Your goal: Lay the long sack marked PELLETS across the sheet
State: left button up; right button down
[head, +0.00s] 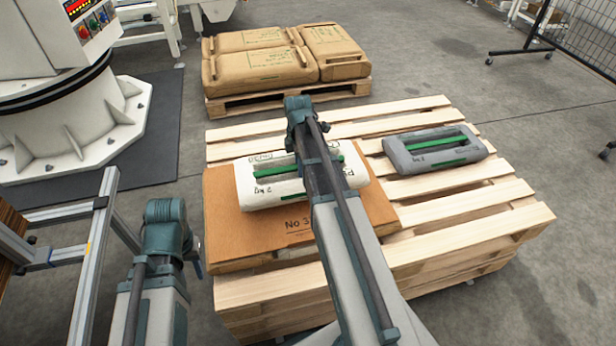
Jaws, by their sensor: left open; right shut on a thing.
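The brown sheet (225,232), marked "No 3", lies on the left part of the near pallet. A long white sack (258,190) with a green carry bar lies over the sheet's far part, running left to right; I cannot tell whether it touches the sheet. Its lettering is partly covered; a "P" shows at its right end. My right arm passes over the sack's middle and hides it. My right gripper is hidden behind that arm. My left arm stands at lower left, off the pallet, and its gripper does not show.
A grey sack (416,158) with a green bar lies on the pallet slats (470,203) at right. Several brown sacks (250,70) sit on another pallet (240,104) behind. A white machine base (70,135) and a metal frame (92,262) stand left.

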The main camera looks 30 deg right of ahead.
aim_at(288, 162)
jog(key=w, duration=0.7)
jog(key=shift+w+a+f, duration=0.25)
jog(key=shift+w+f, duration=0.05)
jog(key=shift+f, duration=0.05)
jog(key=shift+b, duration=0.35)
notch_tip(288, 162, down, 4)
jog(key=b, duration=0.3)
jog(key=shift+r, duration=0.25)
